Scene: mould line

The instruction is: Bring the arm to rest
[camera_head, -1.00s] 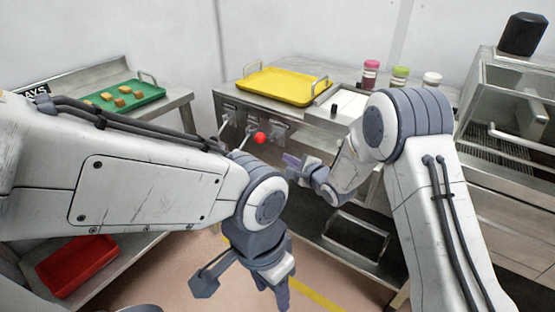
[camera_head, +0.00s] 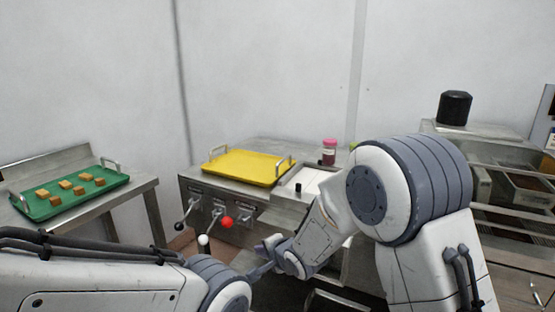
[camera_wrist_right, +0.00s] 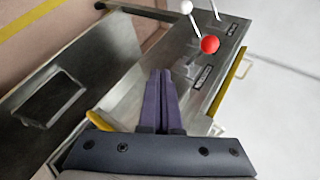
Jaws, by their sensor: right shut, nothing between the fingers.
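My right gripper (camera_head: 262,256) is in front of the metal counter, low and to the right of the levers. In the right wrist view its two fingers (camera_wrist_right: 161,88) lie side by side, shut with nothing between them. The red-knobbed lever (camera_head: 227,222) is on the counter front, and its red ball also shows in the wrist view (camera_wrist_right: 210,44), apart from the fingertips. A white-knobbed lever (camera_head: 203,240) and a black-knobbed lever (camera_head: 180,226) are to its left. My left arm crosses the lower left of the head view; its gripper is out of the picture.
A yellow tray (camera_head: 211,167) lies on the counter. A green tray (camera_head: 121,181) with several tan blocks stands on the left table. A pink-capped jar (camera_head: 329,152) is at the back. A metal unit with a black container (camera_head: 454,108) is at the right.

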